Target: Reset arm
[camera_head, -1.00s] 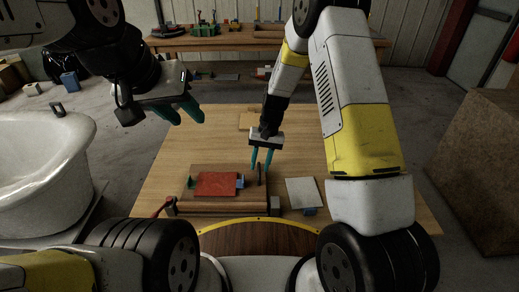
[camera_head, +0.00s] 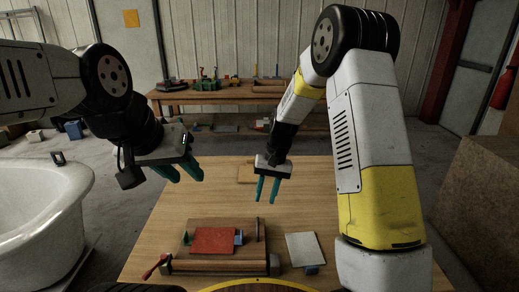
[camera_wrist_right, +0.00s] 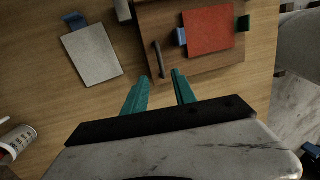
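My right gripper (camera_head: 267,190) hangs above the wooden table, beyond the far right of the mould board. Its teal fingers are apart with nothing between them, and the right wrist view also shows this gripper (camera_wrist_right: 160,88) empty. My left gripper (camera_head: 182,172) is in the air left of the table's far part, with its teal fingers apart and empty. A red sheet (camera_head: 214,241) lies on a wooden board (camera_head: 250,257), with a blue piece (camera_head: 238,238) and a green piece (camera_head: 187,239) at its sides. A dark handle (camera_wrist_right: 158,59) is on the board.
The wooden table (camera_head: 310,190) is mostly bare on its far side. A pale panel (camera_head: 306,249) with a blue piece lies right of the board. A red-handled tool (camera_head: 155,268) is at the left. A white tub (camera_head: 45,215) and a brown block (camera_head: 480,200) flank the table.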

